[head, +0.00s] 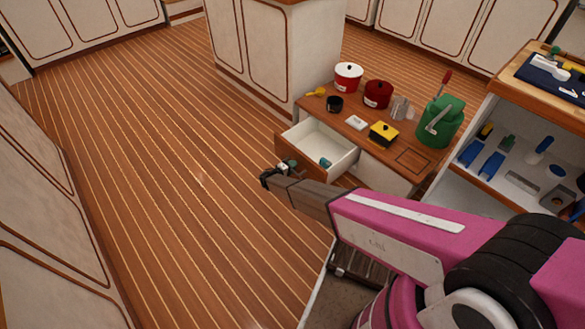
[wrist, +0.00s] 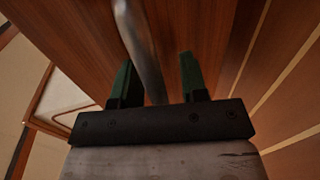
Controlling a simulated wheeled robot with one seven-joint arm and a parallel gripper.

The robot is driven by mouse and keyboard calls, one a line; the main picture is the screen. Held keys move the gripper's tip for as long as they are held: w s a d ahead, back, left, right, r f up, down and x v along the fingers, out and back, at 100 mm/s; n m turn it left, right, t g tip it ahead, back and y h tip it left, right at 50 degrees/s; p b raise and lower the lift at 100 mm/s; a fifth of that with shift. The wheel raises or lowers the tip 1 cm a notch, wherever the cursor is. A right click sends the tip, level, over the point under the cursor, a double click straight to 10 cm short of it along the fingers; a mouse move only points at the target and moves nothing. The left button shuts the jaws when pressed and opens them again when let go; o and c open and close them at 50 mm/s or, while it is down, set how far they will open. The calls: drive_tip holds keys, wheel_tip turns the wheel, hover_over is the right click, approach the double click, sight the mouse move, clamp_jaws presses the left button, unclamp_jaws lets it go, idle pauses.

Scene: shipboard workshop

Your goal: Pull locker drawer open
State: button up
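The locker drawer (head: 318,145) stands pulled out of the low locker (head: 390,170), its white inside showing and a small teal object (head: 325,162) in it. My gripper (head: 279,172) is at the outer side of the wooden drawer front in the head view. In the wrist view, the two dark green fingers of my gripper (wrist: 156,58) are apart. A metal handle bar (wrist: 138,40) runs between them, with a gap to the right finger. The wooden drawer front (wrist: 75,45) fills the view behind. Contact with the left finger cannot be told.
The locker top carries a white-and-red pot (head: 348,77), a dark red pot (head: 378,94), a yellow box (head: 383,134) and a green watering can (head: 440,120). A shelf unit (head: 500,185) with tools stands at the right. The plank floor (head: 180,180) left of the drawer is clear.

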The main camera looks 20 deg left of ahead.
drive_tip(key=v, duration=1)
drive_tip(key=shift+s+a, duration=0.2)
drive_tip(key=shift+s, duration=0.1)
